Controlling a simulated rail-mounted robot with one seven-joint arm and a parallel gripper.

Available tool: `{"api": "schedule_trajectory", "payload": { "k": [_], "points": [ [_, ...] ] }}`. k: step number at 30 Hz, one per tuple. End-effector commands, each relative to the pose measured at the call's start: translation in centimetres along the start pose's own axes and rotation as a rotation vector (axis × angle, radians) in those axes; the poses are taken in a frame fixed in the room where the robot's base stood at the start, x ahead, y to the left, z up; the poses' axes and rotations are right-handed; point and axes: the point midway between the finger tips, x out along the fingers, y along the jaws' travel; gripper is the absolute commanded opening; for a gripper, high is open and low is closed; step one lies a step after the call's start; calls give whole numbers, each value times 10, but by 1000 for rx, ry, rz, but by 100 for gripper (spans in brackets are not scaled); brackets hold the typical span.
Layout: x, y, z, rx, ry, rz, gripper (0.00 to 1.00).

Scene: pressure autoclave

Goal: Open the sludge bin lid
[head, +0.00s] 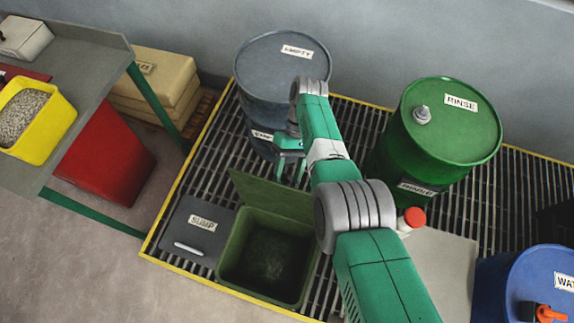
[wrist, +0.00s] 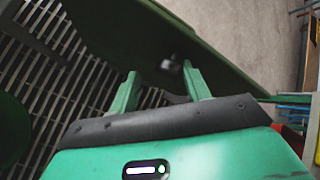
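The sludge bin (head: 240,268) is an olive-green open-topped box on the grating, with dark contents inside. Its lid (head: 272,195) stands raised along the bin's far edge, so the mouth is uncovered. My gripper (head: 290,172) is just behind the raised lid, fingers pointing down, partly hidden by my arm. In the wrist view, my gripper's two fingers (wrist: 163,88) are spread with no object visibly clamped between them. A dark green panel (wrist: 220,65), apparently the lid, lies just beyond them and carries a small dark fitting (wrist: 172,65). Whether the fingers touch it I cannot tell.
A grey-blue drum (head: 270,65) stands behind my gripper and a green rinse drum (head: 430,130) to the right. A grey sump cover (head: 197,228) lies left of the bin. A red-capped bottle (head: 411,219) is right of my arm. A bench with a yellow tub (head: 45,130) is far left.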

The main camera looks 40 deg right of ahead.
Motion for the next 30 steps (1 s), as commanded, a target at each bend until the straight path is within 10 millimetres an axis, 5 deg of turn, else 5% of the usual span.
{"api": "schedule_trajectory", "payload": {
  "k": [7, 13, 30],
  "points": [
    [-5, -4, 2, -3, 1, -3, 48],
    [-35, -24, 24, -1, 0, -2, 48],
    [26, -31, 121, 1, -2, -2, 48]
  ]
}}
